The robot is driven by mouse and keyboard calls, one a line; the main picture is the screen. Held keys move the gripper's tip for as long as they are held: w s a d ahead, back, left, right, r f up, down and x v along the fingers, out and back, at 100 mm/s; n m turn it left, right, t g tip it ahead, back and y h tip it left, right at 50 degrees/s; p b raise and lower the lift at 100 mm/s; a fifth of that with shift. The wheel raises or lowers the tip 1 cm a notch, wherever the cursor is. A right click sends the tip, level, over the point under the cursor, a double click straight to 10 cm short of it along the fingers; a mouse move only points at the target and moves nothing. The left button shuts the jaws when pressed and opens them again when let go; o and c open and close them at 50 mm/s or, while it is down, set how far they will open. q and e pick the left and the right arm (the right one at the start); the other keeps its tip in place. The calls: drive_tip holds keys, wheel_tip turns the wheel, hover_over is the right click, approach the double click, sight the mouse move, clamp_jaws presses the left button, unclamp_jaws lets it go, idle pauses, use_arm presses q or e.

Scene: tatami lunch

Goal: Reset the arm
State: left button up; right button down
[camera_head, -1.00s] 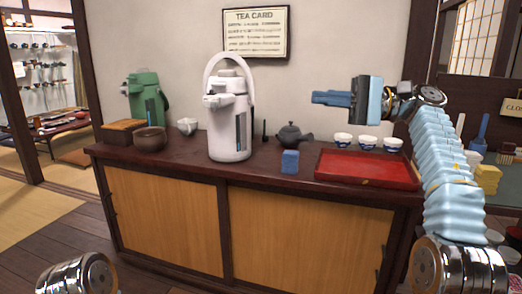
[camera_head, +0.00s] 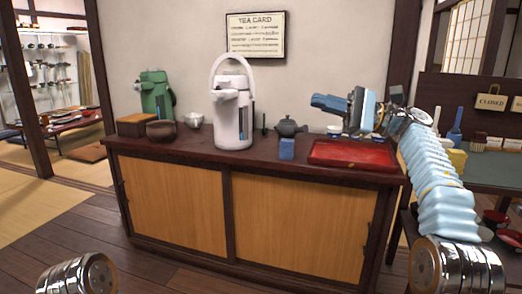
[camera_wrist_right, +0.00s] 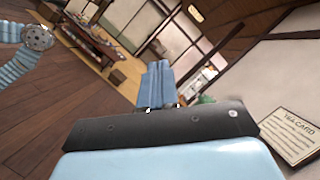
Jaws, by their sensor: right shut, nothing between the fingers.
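My right arm comes in from the right of the head view, and its gripper (camera_head: 329,104) hangs in the air above the right part of the counter. The gripper's fingers point left and are closed together with nothing between them. In the right wrist view the fingers (camera_wrist_right: 157,85) lie side by side, and no object is held. My left gripper is not in the head view; only a silver joint of mine shows at the lower left.
Below the right gripper, the counter (camera_head: 200,150) holds a red tray (camera_head: 352,154), a blue block (camera_head: 287,149), a dark teapot (camera_head: 290,127) and a white air pot (camera_head: 232,112). A green pot (camera_head: 156,95), brown bowl (camera_head: 161,131) and wooden box (camera_head: 137,125) stand left.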

drive_tip(key=w+d+f+m+t+h, duration=0.2)
drive_tip(key=w+f+m+t, duration=0.65)
drive_tip(key=m, duration=0.55)
drive_tip(key=w+d+f+m+t+h, duration=0.25)
drive_tip(key=w+f+m+t, duration=0.45)
drive_tip(key=f+m, duration=0.5)
wheel_tip(320, 180, down, 23)
drive_tip(key=d+m+h, duration=0.1)
drive_tip(key=m+h, duration=0.9)
drive_tip(key=m, duration=1.1)
drive_tip(key=s+a+f+m+g+h+p, duration=0.1)
drive_tip(key=s+f+m+g, duration=0.3)
drive_tip(key=s+f, duration=0.5)
drive_tip(key=s+a+f+m+g+h, duration=0.1)
drive_tip(key=s+f+m+g+h, duration=0.1)
drive_tip(key=s+f+m, duration=0.75)
drive_tip(key=s+a+f+m+g, duration=0.1)
drive_tip(key=s+f+m+g, duration=0.1)
drive_tip(key=s, duration=0.6)
drive_tip(key=s+a+f+m+g, duration=0.2)
drive_tip(key=s+f+g, duration=0.2)
drive_tip(key=s, duration=0.5)
drive_tip(key=s+a+f+m+g, duration=0.2)
drive_tip(key=s+f, duration=0.3)
drive_tip(key=s, duration=0.4)
drive_tip(key=shift+a+g+y, duration=0.15)
drive_tip(key=shift+g+y, duration=0.2)
drive_tip(key=shift+g, duration=0.4)
